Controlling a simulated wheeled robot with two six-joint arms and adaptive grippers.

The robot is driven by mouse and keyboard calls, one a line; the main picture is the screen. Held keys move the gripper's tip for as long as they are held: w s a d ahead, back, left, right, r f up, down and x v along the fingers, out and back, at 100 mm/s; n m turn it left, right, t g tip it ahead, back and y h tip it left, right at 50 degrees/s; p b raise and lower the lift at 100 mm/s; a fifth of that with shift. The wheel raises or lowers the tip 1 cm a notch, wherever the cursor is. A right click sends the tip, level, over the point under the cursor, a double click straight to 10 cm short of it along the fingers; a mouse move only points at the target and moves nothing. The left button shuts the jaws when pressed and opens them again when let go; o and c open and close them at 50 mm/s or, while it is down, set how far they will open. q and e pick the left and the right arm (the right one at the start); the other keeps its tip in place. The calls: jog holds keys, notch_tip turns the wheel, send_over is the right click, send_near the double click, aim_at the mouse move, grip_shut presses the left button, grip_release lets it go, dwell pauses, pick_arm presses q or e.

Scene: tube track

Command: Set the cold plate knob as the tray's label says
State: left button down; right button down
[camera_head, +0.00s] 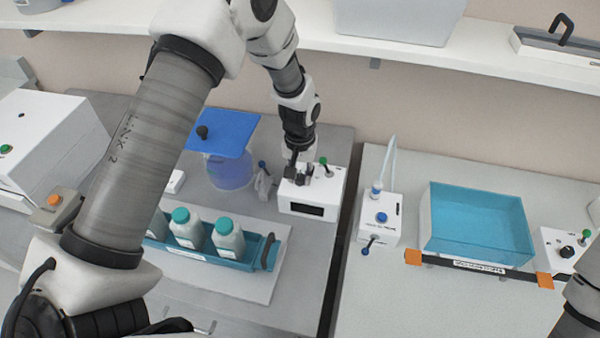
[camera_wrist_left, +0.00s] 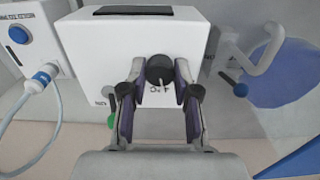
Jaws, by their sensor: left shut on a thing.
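A white control box (camera_head: 311,193) with a dark display and a green-tipped switch stands left of the gap between the tables. My left gripper (camera_head: 299,176) reaches down to its top. In the left wrist view its fingers (camera_wrist_left: 159,92) are shut around a black knob (camera_wrist_left: 160,69) on the box (camera_wrist_left: 130,40). The knob has a white pointer mark; small print beside it is not fully readable. A blue tray (camera_head: 245,262) holds several teal-capped bottles, and its front label (camera_head: 185,252) is too small to read. My right gripper is out of view.
A blue-lidded vessel (camera_head: 230,172) stands close left of the box. Right of the gap are a white unit with a blue button (camera_head: 381,218), a teal basin (camera_head: 478,225) and another white box with a black knob (camera_head: 567,252). A shelf (camera_head: 480,62) runs behind.

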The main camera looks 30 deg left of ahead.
aim_at(299, 177)
pick_arm(q)
jog(key=shift+w+r+m, duration=0.1)
jog(key=shift+m, duration=1)
jog(key=c, duration=0.9)
grip_release()
jog(key=shift+o, duration=0.2)
notch_tip(299, 177, up, 12)
